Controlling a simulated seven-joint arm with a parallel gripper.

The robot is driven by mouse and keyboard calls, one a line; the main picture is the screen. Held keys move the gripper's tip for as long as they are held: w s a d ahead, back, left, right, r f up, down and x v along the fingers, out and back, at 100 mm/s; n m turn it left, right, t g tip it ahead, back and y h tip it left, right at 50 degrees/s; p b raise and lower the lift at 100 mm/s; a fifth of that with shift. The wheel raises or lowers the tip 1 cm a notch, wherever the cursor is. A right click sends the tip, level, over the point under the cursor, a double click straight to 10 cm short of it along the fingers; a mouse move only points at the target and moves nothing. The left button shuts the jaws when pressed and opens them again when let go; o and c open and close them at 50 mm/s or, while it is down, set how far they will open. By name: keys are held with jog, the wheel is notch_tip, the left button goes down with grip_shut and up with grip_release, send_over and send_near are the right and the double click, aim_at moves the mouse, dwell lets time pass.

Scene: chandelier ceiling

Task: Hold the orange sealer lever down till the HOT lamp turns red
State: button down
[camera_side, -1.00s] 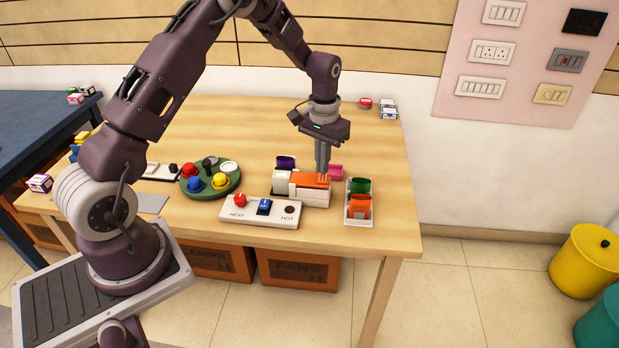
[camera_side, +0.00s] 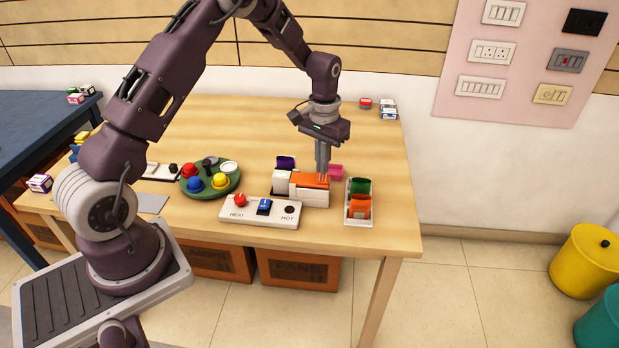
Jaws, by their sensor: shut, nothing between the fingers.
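The sealer (camera_side: 312,197) is a white block on the table with an orange lever (camera_side: 308,181) along its top. My gripper (camera_side: 323,173) is shut and empty, pointing down, with its fingertips at the right end of the orange lever. They appear to touch it. The lever lies about level, close to the white body. In front stands a white control panel (camera_side: 260,219) with a red knob (camera_side: 240,200) above the word HEAT and a blue switch (camera_side: 264,206). The HOT lamp (camera_side: 289,209) on its right is dark, not lit red.
A white tray (camera_side: 350,217) with a green and an orange item stands right of the sealer. A green round tray (camera_side: 186,189) with coloured pieces lies left. The table's back is mostly clear.

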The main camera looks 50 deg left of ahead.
aim_at(321, 177)
jog(key=shift+f, duration=0.15)
jog(key=shift+f, duration=0.85)
jog(key=shift+s+a+f, duration=0.1)
jog(key=shift+s+f, duration=0.05)
jog(key=shift+f, duration=0.7)
dwell(1.3)
jog(key=shift+w+r, duration=0.15)
jog(key=shift+r, duration=1.7)
jog(key=shift+w+r, duration=0.15)
jog(key=shift+r, duration=1.65)
jog(key=shift+d+r, duration=0.2)
jog(key=shift+r, duration=0.45)
